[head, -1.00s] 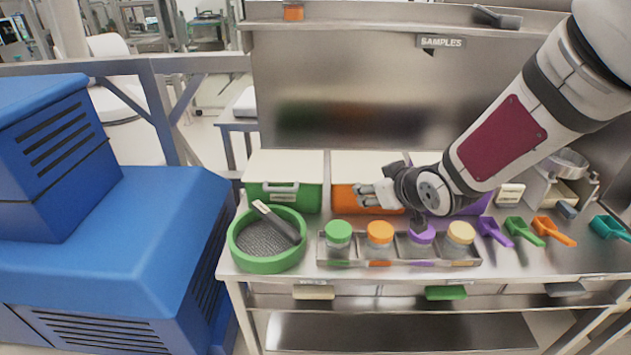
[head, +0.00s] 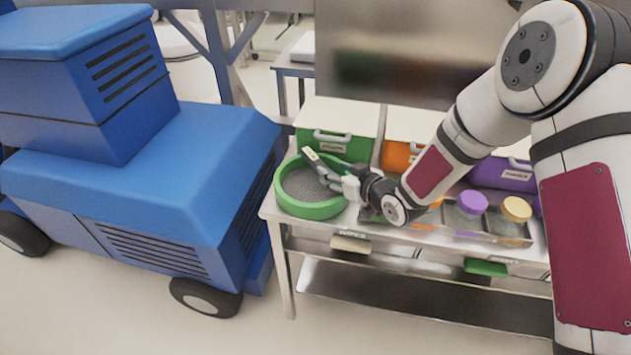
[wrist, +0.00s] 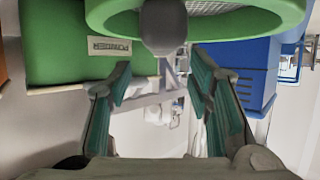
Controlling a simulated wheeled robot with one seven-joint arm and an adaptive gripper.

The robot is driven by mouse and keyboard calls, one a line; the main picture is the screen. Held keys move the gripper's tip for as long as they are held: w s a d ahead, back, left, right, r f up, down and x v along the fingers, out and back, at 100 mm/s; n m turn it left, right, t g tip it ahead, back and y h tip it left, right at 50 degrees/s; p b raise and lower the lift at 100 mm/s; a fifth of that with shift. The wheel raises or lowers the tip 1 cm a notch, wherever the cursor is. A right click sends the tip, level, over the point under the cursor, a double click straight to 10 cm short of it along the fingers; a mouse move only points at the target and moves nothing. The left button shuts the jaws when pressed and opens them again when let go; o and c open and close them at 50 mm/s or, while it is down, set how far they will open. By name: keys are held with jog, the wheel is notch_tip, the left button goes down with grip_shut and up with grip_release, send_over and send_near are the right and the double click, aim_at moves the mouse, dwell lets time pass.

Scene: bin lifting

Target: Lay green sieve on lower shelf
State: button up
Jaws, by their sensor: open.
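The green sieve (head: 306,210), a round green ring with grey mesh, rests on the left end of the metal table top. In the wrist view the sieve's rim (wrist: 105,17) spans the top, beyond my open fingers (wrist: 160,85). A grey rounded end (wrist: 163,25) hangs before the rim. The lower shelf (head: 420,291) is bare metal below the table top.
The green box (head: 343,118) stands just behind the sieve, with an orange box (head: 397,154) and a purple box (head: 505,173) to its right. A jar rack with a purple-lidded jar (head: 471,208) lies right of the sieve. The large blue machine (head: 150,175) stands left of the table.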

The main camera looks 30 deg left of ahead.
aim_at(322, 165)
jog(key=shift+p+x, duration=0.3)
jog(key=shift+x, duration=3.15)
jog(key=shift+f, duration=0.1)
grip_shut()
